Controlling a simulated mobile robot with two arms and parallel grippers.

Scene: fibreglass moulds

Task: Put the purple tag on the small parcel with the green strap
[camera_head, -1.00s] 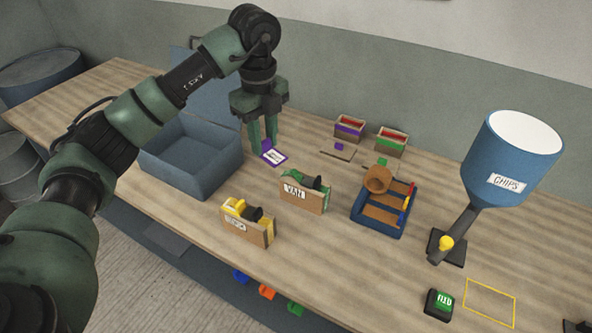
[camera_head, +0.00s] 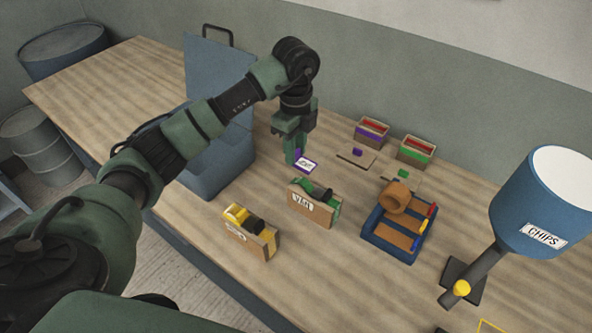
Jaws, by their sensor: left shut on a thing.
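The tag and this parcel look apart; the tag's height over the table is hard to tell. A similar brown parcel (camera_head: 252,237) with yellow parts stands nearer the front. At the back, a small box with a green band (camera_head: 416,153) stands beside one with a purple band (camera_head: 372,133). My right gripper is not in view.
A blue bin (camera_head: 218,175) with a raised lid stands left, partly behind my arm. A blue tray (camera_head: 399,256) with a brown ring is to the right. The blue CHIPS hopper (camera_head: 540,205) stands far right. Flat boards lie before the banded boxes. The table's far left is clear.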

